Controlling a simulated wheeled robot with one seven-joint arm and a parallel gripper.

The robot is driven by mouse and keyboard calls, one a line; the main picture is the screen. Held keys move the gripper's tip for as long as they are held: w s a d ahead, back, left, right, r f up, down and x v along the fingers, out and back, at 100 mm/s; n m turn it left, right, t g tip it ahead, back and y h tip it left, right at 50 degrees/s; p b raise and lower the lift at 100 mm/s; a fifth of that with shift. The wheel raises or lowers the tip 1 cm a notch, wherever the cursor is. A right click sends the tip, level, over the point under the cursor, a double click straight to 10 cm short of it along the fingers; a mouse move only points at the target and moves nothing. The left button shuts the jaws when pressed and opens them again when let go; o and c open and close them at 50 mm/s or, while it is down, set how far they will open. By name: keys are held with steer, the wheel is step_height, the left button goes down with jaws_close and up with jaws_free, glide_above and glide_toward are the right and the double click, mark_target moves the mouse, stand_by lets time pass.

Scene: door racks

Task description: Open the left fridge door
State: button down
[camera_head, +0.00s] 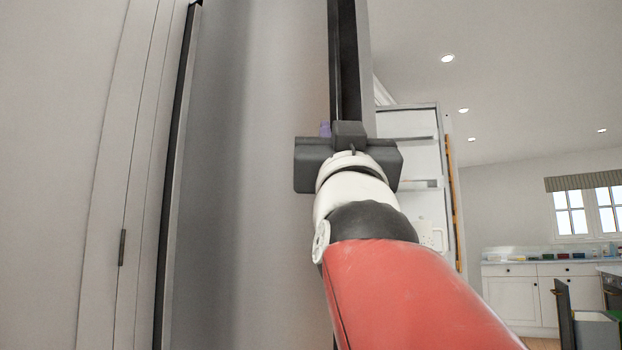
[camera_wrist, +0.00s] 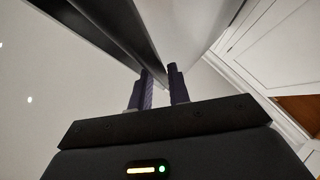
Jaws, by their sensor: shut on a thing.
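The left fridge door (camera_head: 255,150) is a tall grey panel filling the middle left of the head view. A long dark upright handle bar (camera_head: 346,60) runs along its right side. My gripper (camera_head: 325,130) is at this bar, with one purple fingertip showing; my wrist hides the rest. In the wrist view, my two purple fingers (camera_wrist: 163,87) stand on either side of the lower end of a dark strip (camera_wrist: 112,28), shut on it. I cannot tell how far the door stands open.
A white shelved panel (camera_head: 408,150) with door racks and a white jug (camera_head: 432,237) stands behind my arm to the right. Pale cabinet panels (camera_head: 120,170) border the door on the left. White counters (camera_head: 512,295) and a window (camera_head: 590,210) are far right.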

steer(key=shift+s+a+y, duration=0.15)
steer(key=shift+s+a, duration=0.1)
steer(key=shift+a, duration=0.2)
steer(key=shift+s+a+y, duration=0.15)
steer(key=shift+s+a, duration=0.05)
steer(key=shift+a, duration=0.25)
steer(key=c, duration=1.4)
jaws_free()
steer(key=shift+w+a+f, duration=0.1)
steer(key=shift+w+a, duration=0.1)
steer(key=shift+a, duration=0.05)
steer(key=shift+d, duration=0.2)
